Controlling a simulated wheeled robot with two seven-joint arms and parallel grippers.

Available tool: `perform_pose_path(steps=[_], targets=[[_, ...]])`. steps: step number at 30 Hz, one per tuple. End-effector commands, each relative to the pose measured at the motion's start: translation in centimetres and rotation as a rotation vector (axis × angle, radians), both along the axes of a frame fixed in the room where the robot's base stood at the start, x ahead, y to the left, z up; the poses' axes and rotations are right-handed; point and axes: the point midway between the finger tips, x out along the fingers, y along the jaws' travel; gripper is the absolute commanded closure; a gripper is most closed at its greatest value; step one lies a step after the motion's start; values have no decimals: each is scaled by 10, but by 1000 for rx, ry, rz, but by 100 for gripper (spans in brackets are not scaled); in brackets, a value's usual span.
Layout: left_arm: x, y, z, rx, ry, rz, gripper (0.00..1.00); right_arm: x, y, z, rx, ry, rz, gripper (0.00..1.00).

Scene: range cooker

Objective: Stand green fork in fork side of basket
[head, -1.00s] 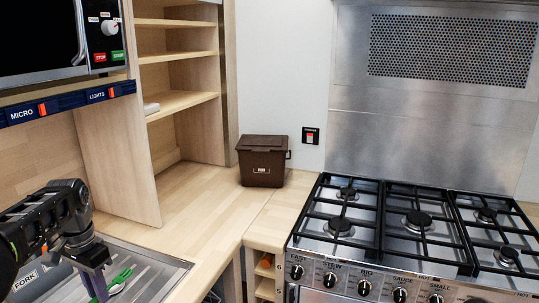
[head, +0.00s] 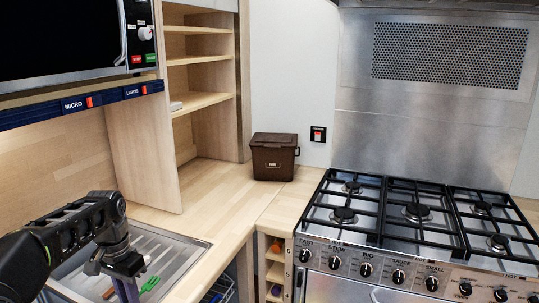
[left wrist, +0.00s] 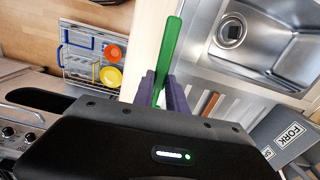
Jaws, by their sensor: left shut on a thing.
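The green fork (left wrist: 168,55) is gripped between the purple fingers of my left gripper (left wrist: 163,92) in the left wrist view. Its long green end sticks out past the fingertips. In the head view my left gripper (head: 127,287) is over the sink drainer, and a green piece (head: 149,284) shows just right of it. The grey basket (left wrist: 283,132) with a FORK label is at the lower right of the left wrist view, apart from the fork. The basket is not visible in the head view. My right gripper is not in view.
The steel sink (left wrist: 265,40) lies beyond the fork. A dish rack (left wrist: 80,65) with a red and a yellow dish is at the left. A brown bin (head: 273,157) stands on the counter near the cooker (head: 410,225). The counter (head: 205,205) before the bin is clear.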

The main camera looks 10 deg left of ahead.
Motion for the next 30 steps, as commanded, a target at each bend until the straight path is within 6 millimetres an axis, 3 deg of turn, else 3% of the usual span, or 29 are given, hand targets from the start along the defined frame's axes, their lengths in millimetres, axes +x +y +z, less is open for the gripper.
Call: perform_pose_path(steps=[9, 15, 18, 22, 30], targets=[[15, -88, -39, -1, 3, 90, 100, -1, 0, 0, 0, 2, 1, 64], [12, -158, -70, 1, 2, 171, 100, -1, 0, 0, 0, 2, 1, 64], [8, -180, -79, 1, 0, 201, 100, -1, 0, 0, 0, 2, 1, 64], [6, -190, -84, 1, -1, 219, 100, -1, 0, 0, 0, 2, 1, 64], [6, -191, -84, 1, -2, 222, 100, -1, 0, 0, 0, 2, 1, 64]])
